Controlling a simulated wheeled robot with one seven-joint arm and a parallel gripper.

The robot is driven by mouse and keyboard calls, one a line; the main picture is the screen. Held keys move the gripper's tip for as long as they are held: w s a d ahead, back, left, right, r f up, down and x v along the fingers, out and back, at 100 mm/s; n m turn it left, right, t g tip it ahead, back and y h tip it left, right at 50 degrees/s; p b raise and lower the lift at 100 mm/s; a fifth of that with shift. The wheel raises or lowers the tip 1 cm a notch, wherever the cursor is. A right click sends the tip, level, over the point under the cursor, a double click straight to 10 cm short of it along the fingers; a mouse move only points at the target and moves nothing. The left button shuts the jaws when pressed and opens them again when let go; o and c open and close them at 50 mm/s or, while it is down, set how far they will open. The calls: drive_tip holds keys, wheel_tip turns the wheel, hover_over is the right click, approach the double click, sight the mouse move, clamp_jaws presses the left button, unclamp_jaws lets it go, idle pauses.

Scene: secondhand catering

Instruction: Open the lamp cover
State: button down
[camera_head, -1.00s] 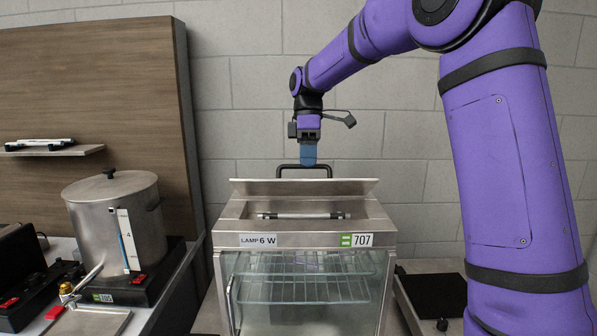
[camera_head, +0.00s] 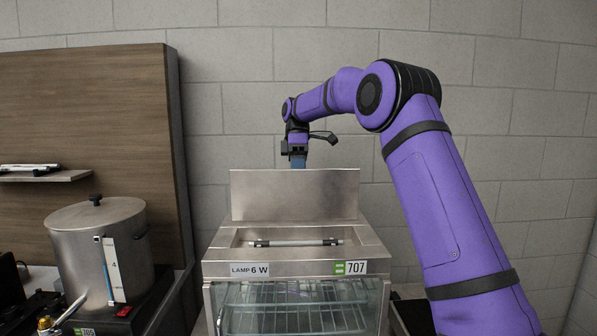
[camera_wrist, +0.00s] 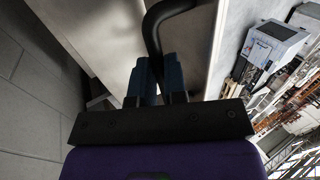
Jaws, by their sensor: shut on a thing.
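The lamp cover (camera_head: 295,195) is a plain metal lid on top of the display cabinet. It stands raised, close to upright, at the back of the lamp recess. The lamp tube (camera_head: 296,243) lies exposed in the recess in front of it. My gripper (camera_head: 299,163) is behind the cover's top edge, with its blue fingertips partly hidden by it. In the wrist view my gripper (camera_wrist: 158,80) is shut on the black handle (camera_wrist: 150,32) of the cover.
The cabinet (camera_head: 375,262) has a glass front with wire shelves and labels. A steel pot (camera_head: 75,240) stands at the left, below a small wall shelf (camera_head: 50,177) on a wooden panel. A block wall (camera_head: 250,100) is behind the cover.

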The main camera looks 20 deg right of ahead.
drive_tip(key=shift+w+d+f+g, duration=0.25)
drive_tip(key=shift+w+f+g, duration=0.3)
drive_tip(key=shift+g, duration=0.15)
drive_tip(key=c, duration=1.2)
unclamp_jaws()
drive_tip(key=shift+o, duration=0.2)
drive_tip(key=shift+r, duration=0.15)
